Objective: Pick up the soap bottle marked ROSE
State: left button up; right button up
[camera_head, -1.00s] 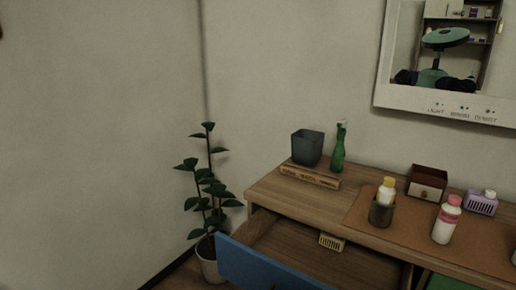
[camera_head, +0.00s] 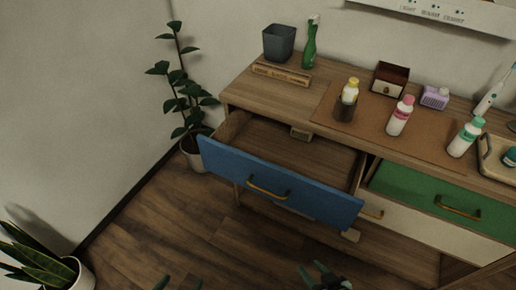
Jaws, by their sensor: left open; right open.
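Several bottles stand on the wooden dresser (camera_head: 240,92). A white bottle with a pink cap and pink band (camera_head: 400,116) stands on the brown mat. A white bottle with a teal cap (camera_head: 466,137) stands further right. My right gripper (camera_head: 325,278) is open at the bottom, in front of the dresser. Both are far from the bottles.
A blue-fronted drawer (camera_head: 270,188) is pulled out at the left; a green drawer (camera_head: 430,195) is partly out at the right. Plants stand left.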

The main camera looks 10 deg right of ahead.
aim_at(403, 110)
jog(key=z, duration=1.3)
